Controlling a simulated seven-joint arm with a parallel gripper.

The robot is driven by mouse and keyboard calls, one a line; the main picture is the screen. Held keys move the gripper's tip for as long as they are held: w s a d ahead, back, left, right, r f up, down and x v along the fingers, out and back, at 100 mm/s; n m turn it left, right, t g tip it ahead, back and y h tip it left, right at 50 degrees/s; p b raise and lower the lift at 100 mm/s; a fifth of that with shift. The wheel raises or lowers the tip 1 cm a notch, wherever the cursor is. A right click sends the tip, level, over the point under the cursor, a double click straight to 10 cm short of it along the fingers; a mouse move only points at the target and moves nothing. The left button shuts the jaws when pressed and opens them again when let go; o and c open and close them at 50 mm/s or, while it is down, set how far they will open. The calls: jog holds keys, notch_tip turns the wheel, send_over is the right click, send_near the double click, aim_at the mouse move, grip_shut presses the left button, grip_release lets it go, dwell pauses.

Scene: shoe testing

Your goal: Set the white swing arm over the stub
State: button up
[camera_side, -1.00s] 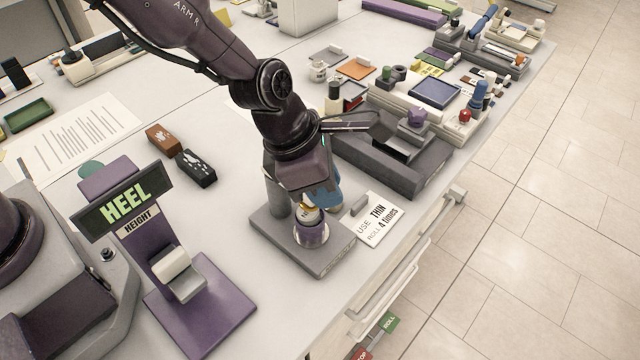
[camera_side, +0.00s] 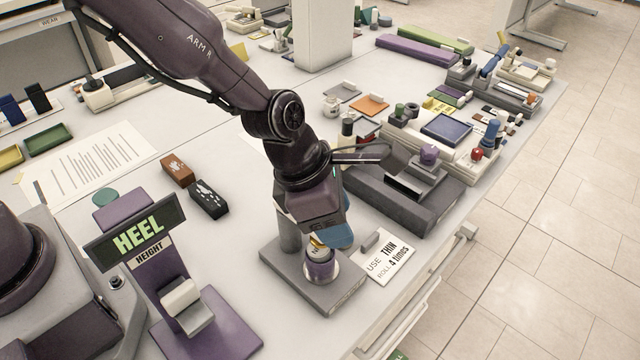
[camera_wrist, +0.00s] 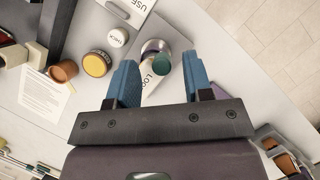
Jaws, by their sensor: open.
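My gripper (camera_side: 328,236) hangs low over a small grey stand (camera_side: 312,281). Its two blue fingers are spread apart, as the wrist view (camera_wrist: 160,78) shows. A white strip with partly hidden lettering (camera_wrist: 152,78) lies between the fingers in the wrist view and looks like the swing arm. In the side view my gripper largely hides it. A short purple stub in a silvery ring (camera_side: 320,271) stands on the stand's base, with a yellowish top part under the fingers. The ring also shows in the wrist view (camera_wrist: 154,46), beside a teal round part (camera_wrist: 162,61). Contact with the strip is unclear.
A card reading "USE THIN" (camera_side: 388,258) lies right of the stand, near the table edge. A purple "HEEL HEIGHT" stand (camera_side: 213,324) is at left. A grey machine block (camera_side: 405,205) stands behind. Brown (camera_side: 178,168) and black (camera_side: 208,200) blocks lie on the table.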

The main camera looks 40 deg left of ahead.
jog(key=v, duration=1.2)
jog(key=shift+w, duration=0.1)
jog(key=s+a+r+m+y, duration=0.1)
jog(key=s+a+r+m, duration=0.2)
jog(key=a+m, duration=0.3)
jog(key=s+a+r+m+t+y, duration=0.1)
jog(key=s+a+m, duration=0.4)
jog(key=m, duration=0.7)
jog(key=s+a+r+m+t+y, duration=0.1)
jog(key=s+a+r+m, duration=0.3)
jog(key=a+m, duration=0.4)
jog(key=shift+s+a+r+m, duration=0.3)
jog(key=shift+s+a+m, duration=0.1)
jog(key=shift+m, duration=0.2)
